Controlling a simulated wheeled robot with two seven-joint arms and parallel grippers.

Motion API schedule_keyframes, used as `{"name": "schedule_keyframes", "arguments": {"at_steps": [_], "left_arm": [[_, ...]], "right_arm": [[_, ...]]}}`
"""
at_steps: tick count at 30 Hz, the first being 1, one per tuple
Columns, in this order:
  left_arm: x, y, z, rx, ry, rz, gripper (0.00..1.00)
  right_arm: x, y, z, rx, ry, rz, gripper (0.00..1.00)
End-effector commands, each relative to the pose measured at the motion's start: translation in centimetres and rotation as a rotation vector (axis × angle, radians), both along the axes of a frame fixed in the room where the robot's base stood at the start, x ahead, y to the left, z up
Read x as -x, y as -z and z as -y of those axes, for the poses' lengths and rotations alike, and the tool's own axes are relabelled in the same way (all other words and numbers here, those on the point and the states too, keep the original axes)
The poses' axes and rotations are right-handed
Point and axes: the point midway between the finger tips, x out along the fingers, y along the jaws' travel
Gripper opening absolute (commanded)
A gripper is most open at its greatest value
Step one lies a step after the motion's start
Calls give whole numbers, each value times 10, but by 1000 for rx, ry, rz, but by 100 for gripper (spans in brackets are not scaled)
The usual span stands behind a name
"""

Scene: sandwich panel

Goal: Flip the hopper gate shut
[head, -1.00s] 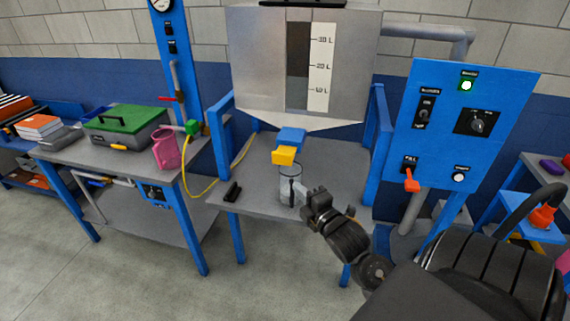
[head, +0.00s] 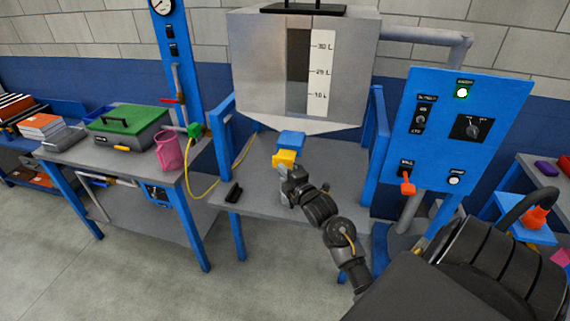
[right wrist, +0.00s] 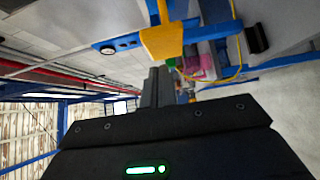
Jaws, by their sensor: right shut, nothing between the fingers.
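The hopper (head: 262,70) is a grey metal box with a sight window and level scale. Below its sloped bottom is a blue gate body (head: 291,139) with a yellow gate handle (head: 284,158) at its front. My right gripper (head: 291,176) is shut and empty, just below the yellow handle. In the right wrist view the yellow handle (right wrist: 162,42) lies straight beyond my shut fingertips (right wrist: 157,72). I cannot tell whether they touch. A clear jar on the table below is mostly hidden by my gripper. My left gripper is out of view.
A blue control panel (head: 455,125) with a lit green lamp and a red-orange lever (head: 407,186) stands at the right. A small black item (head: 234,192) lies on the table. A pink jug (head: 170,151) and green-lidded box (head: 128,122) stand on the left bench.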

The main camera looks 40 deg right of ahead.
Motion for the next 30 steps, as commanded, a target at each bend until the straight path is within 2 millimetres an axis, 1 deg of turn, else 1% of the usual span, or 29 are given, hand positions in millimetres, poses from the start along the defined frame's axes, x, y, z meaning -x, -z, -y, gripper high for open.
{"name": "schedule_keyframes", "arguments": {"at_steps": [1,6,17,20,25,27,30], "left_arm": [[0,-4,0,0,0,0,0],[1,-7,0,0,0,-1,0],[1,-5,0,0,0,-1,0],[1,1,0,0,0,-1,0],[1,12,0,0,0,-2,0],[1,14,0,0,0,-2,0],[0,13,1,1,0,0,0]], "right_arm": [[-3,-2,4,0,0,0,0],[-7,0,12,0,1,0,0],[-8,1,13,1,0,1,0],[-15,2,23,3,-1,1,0],[-32,2,47,4,-1,1,0],[-36,2,52,1,0,2,0],[-38,0,56,0,2,2,0]]}}
